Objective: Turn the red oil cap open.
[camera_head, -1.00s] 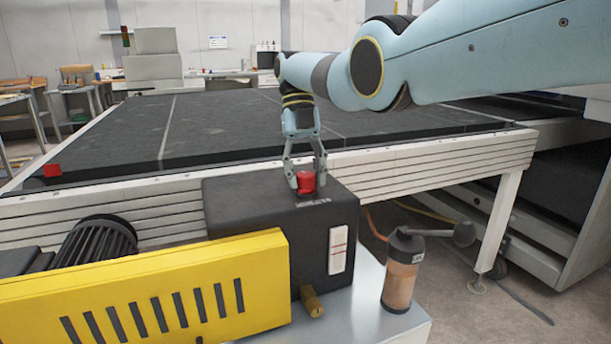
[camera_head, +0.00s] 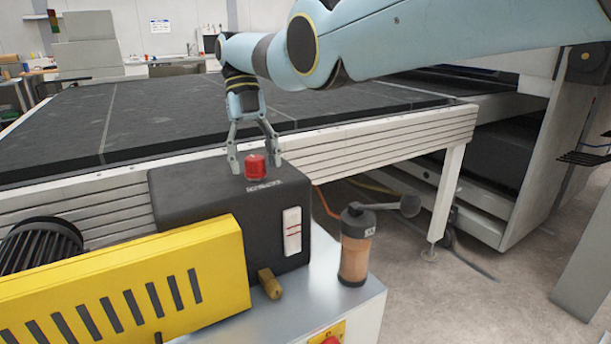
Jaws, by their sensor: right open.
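The red oil cap (camera_head: 256,168) sits upright on top of the black gearbox-like housing (camera_head: 185,190). My right gripper (camera_head: 254,160) points down from above. It is open, with one fingertip to the left of the cap and one to its right. Gaps show between both fingertips and the cap, and the gripper holds nothing. Whether the fingertips are level with the cap or slightly behind it is hard to tell. My left gripper is out of view.
A yellow slotted guard (camera_head: 215,265) and a ribbed motor (camera_head: 40,245) stand at the front left. An oil bottle (camera_head: 356,248) with a dark top stands right of the housing. A brass plug (camera_head: 270,284) sticks out in front. The long conveyor bed (camera_head: 180,120) lies behind.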

